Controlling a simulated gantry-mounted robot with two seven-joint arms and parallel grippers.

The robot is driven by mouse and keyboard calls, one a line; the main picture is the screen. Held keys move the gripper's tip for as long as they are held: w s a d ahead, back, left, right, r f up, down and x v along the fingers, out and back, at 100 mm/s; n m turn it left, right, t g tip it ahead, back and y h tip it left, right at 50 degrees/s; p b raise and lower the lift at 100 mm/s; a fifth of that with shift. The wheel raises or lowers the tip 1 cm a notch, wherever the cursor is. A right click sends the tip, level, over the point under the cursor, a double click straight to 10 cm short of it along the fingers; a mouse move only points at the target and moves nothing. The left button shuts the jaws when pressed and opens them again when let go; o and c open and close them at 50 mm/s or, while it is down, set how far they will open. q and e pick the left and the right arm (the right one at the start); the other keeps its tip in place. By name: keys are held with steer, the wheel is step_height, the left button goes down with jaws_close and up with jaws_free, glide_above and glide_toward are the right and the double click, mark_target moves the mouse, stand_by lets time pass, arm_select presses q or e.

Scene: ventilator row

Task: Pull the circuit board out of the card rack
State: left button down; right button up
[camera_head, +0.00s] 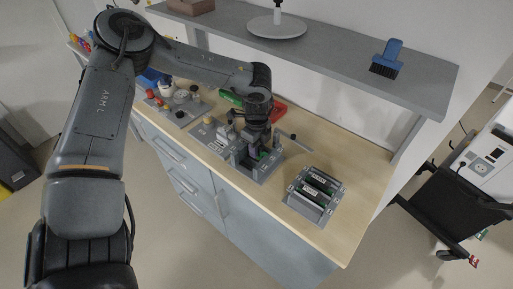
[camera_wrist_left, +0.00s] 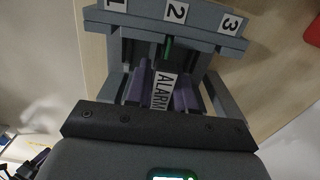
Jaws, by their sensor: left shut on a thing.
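The card rack (camera_wrist_left: 205,15) is grey, with slots labelled 1, 2 and 3; in the head view it shows as a grey frame (camera_head: 264,176) on the bench. My left gripper (camera_head: 255,150) points down over it. In the left wrist view, the left gripper (camera_wrist_left: 163,95) has its purple-grey fingers shut on the circuit board (camera_wrist_left: 162,90), which carries a white ALARM label. A green edge of it shows below the number 2. The board's lower end is hidden, so I cannot tell how deep it sits. My right gripper is not in view.
A grey holder (camera_head: 315,196) with dark cards stands to the right on the wooden bench (camera_head: 345,225). A shelf (camera_head: 330,50) with a blue brush (camera_head: 387,58) and a round white stand (camera_head: 277,27) hangs behind. Green and red trays (camera_head: 279,110) lie behind the gripper.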

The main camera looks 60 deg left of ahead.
arm_select(q)
steer(key=shift+r, duration=0.2)
steer(key=shift+r+p, duration=2.05)
steer(key=shift+r, duration=2)
